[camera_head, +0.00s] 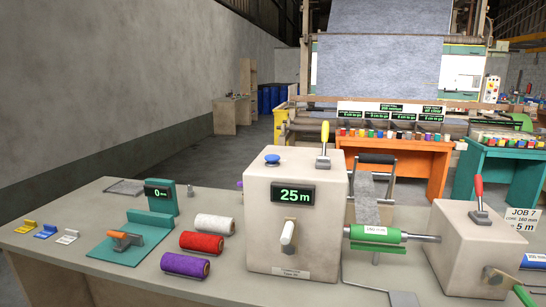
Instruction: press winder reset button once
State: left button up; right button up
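The winder is a beige box (260,222) on the workbench, with a dark display (293,194) reading "25 m" in green. A blue round button (272,159) sits on top of the box at its left side; I see no label on it. A yellow-handled lever (325,138) stands on top to the right of the button. A white handle (288,233) sticks out of the front face. A green roll (375,233) on a metal shaft spans from this box towards a second beige box (468,245) with a red lever (479,192). Neither gripper shows.
Left of the winder lie white, red and purple spools (185,264), a green stand (130,240) with a "0" display and small coloured clips (46,231). An orange table (400,165) and a teal table (500,170) stand behind. The space above the blue button looks clear.

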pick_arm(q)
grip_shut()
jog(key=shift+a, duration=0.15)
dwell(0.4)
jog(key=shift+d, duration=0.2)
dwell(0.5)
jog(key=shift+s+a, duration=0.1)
